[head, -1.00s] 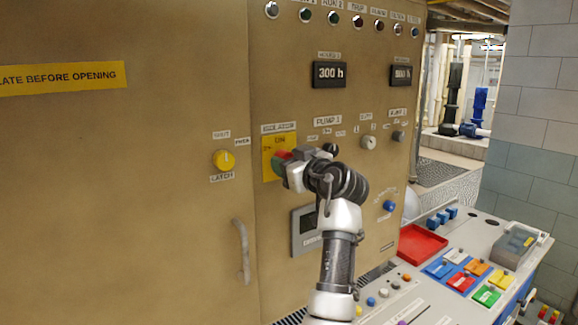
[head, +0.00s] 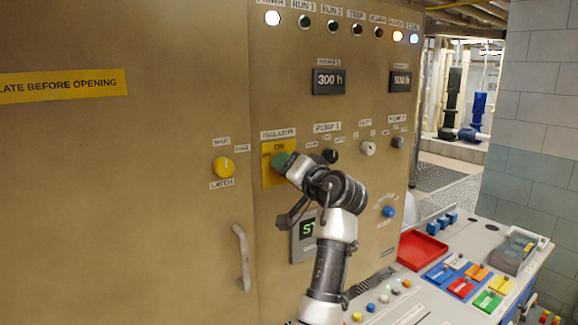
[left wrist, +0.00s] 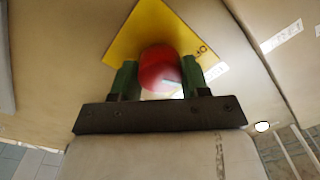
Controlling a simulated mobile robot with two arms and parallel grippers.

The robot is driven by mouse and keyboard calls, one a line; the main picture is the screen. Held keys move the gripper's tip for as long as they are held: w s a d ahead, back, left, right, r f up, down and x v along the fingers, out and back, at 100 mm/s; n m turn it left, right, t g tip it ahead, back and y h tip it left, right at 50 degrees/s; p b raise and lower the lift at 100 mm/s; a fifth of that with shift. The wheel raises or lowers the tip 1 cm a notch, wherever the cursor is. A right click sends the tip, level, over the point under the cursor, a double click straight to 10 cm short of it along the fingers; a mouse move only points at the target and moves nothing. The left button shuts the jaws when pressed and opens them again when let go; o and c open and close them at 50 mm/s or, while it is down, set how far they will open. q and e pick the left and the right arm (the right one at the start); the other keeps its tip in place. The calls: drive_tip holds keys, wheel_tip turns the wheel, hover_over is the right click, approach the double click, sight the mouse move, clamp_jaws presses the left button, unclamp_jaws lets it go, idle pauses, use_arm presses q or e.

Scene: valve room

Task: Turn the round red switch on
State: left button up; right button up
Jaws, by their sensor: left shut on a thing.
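The round red switch (left wrist: 160,68) sits on a yellow plate (head: 268,178) marked ISOLATOR above and ON. In the left wrist view the yellow plate (left wrist: 150,25) lies behind the switch, tilted in the picture. My left gripper (head: 284,162) is at the plate; its two green fingers close on opposite sides of the switch, as the left wrist view shows (left wrist: 160,82). In the head view the fingers and wrist hide the switch. The gripper is turned well over. My right gripper is in neither view.
Several lamps line the cabinet's top; the white lamp (head: 272,18) is lit. A display (head: 304,236) beside my arm shows green text, partly hidden. A yellow latch knob (head: 223,167) and door handle (head: 241,257) are at left. A red tray (head: 422,250) lies on the desk.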

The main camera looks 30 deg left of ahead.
use_arm(q)
drive_tip(key=m, duration=0.1)
drive_tip(key=m+p, duration=0.1)
drive_tip(key=m, duration=0.1)
drive_tip(key=shift+r+m, duration=0.25)
drive_tip(key=shift+m, duration=0.05)
idle(0.5)
drive_tip(key=o, duration=0.8)
drive_tip(key=shift+o, duration=0.6)
drive_tip(key=shift+a+f, duration=0.15)
drive_tip(key=shift+f, duration=0.05)
drive_tip(key=b+v, duration=0.5)
drive_tip(key=v, duration=0.5)
drive_tip(key=shift+d, duration=0.35)
